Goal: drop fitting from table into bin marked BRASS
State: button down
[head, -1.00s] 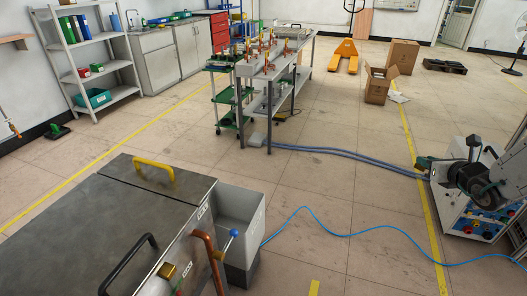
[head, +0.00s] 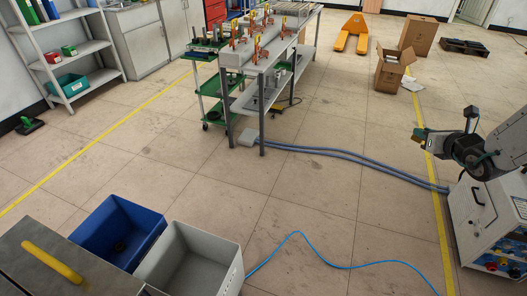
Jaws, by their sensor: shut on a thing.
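My gripper (head: 422,136) is at the right of the head view, at the end of my folded arm, high above the floor. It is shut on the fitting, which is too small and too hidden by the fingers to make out. My gripper is far to the right of both bins.
A white wheeled cabinet (head: 485,222) is below my arm. A workbench (head: 285,50) stands behind. Mid-floor is mostly clear.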

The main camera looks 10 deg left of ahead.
aim_at(119, 262)
jog(key=i, duration=2.9)
jog(key=u, duration=4.4)
jog(key=i, duration=0.5)
